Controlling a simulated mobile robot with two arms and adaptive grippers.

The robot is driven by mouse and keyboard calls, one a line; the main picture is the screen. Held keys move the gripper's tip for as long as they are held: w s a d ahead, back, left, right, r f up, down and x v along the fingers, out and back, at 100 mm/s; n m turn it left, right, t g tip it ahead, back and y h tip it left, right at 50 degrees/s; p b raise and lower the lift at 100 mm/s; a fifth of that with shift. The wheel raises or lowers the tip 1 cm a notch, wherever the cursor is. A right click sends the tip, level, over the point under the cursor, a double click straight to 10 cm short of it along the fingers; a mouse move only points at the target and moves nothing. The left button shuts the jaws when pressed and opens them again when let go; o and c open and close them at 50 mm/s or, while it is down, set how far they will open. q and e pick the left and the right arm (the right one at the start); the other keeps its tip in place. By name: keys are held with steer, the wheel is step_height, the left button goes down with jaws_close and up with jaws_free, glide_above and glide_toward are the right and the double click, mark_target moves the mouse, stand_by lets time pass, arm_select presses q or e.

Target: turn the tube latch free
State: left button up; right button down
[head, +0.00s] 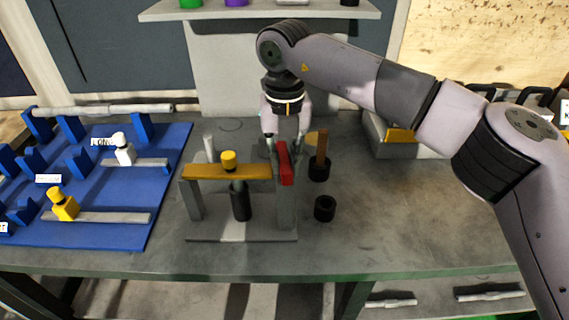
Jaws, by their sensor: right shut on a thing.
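A grey stand (193,207) with a yellow-brown crossbar (215,172) stands on the workbench, left of centre. A yellow knob (229,158) sits on top of the bar, and a dark cylinder (240,200) stands upright below it. A red latch handle (286,165) is at the bar's right end, by the right post. My right gripper (284,146) reaches down from above and is shut on the red latch. The fingertips are partly hidden by the latch. My left gripper is not in view.
A blue board (120,220) with blue holders and a grey rod (103,110) lies at left. A black ring (325,208) and a dark holder with a wooden handle (321,150) are right of the stand. The bench front right (420,220) is clear.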

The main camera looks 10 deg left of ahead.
mark_target(285, 160)
steer(key=shift+m, duration=0.4)
steer(key=c, duration=1.5)
jaws_free()
steer(key=shift+r, duration=0.1)
step_height(285, 160, up, 12)
steer(key=shift+f, duration=0.1)
